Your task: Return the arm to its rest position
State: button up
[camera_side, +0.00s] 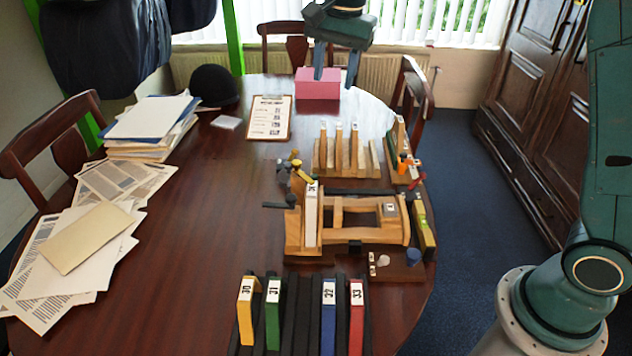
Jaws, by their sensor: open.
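My gripper (335,66) is at the top middle of the side view, pointing down with its two fingers apart. Nothing shows between the fingers. It hangs in front of or above the far end of the table, near a pink box (317,84); I cannot tell the exact height. My teal arm rises at the right edge, and part of it is out of frame.
On the dark table (200,240) stand a wooden fixture (346,222), a wooden rack (347,156) and coloured numbered plates (328,316). A clipboard (270,118), paper stacks (150,128) and a black helmet (214,86) lie left. The table's centre-left is clear.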

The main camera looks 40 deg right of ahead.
jog(key=s+d+f+n+t, duration=0.1)
jog(key=s+n, duration=0.5)
jog(key=s, duration=0.9)
jog(key=s+d+f+n+t, duration=0.1)
jog(key=s+n, duration=0.6)
jog(key=s, duration=0.8)
jog(key=shift+d+f+t, duration=0.4)
jog(key=shift+d+t, duration=0.05)
jog(key=shift+t, duration=0.55)
